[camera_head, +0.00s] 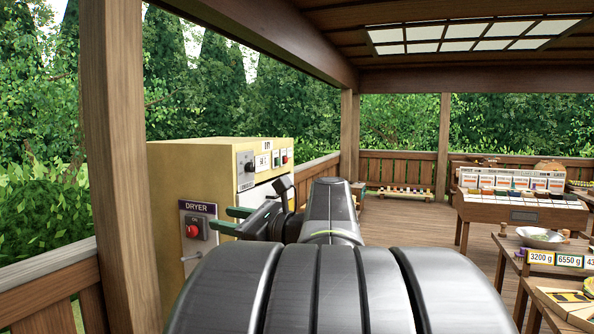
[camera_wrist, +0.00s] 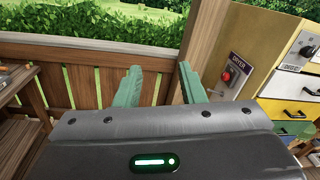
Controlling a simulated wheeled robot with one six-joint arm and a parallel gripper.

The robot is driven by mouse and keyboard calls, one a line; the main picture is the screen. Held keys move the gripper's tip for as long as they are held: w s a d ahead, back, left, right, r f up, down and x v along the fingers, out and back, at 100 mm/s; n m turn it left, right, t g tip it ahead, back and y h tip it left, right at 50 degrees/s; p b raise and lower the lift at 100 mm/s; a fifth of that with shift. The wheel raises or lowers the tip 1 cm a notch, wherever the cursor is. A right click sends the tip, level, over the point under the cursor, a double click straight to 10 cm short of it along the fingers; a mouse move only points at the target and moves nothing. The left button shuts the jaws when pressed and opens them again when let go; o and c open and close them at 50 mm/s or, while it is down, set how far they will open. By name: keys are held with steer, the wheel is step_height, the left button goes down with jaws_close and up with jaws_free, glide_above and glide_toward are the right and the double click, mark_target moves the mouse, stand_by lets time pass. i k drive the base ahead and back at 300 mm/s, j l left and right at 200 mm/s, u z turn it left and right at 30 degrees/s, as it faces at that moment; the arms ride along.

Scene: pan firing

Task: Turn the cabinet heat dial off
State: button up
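The yellow cabinet (camera_head: 190,165) stands left of centre in the head view. The heat dial, a dark knob (camera_head: 249,167) on a grey plate, is on the upper part of its front. In the wrist view the knob (camera_wrist: 307,50) shows at the far right edge; its exact setting is too small to read. My gripper (camera_head: 231,220) has green fingers and is in front of the cabinet, lower than the dial. In the wrist view my gripper (camera_wrist: 160,70) is open and empty, with its fingers left of the dial and apart from it.
A DRYER panel (camera_head: 198,208) with a red button (camera_head: 193,231) is on the cabinet's side, near my fingers. A wooden post (camera_head: 121,150) and railing (camera_wrist: 75,90) stand close by. Tables with a pan (camera_head: 541,237) and weight labels are at the right.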

mark_target(250, 167)
steer(key=i+l, duration=0.1)
steer(key=i, duration=0.45)
steer(key=i+l+u, duration=0.1)
steer(key=i, duration=0.5)
steer(key=i+l, duration=0.15)
steer(key=i, duration=0.4)
steer(key=i+l+u, duration=0.1)
steer(key=i, duration=0.45)
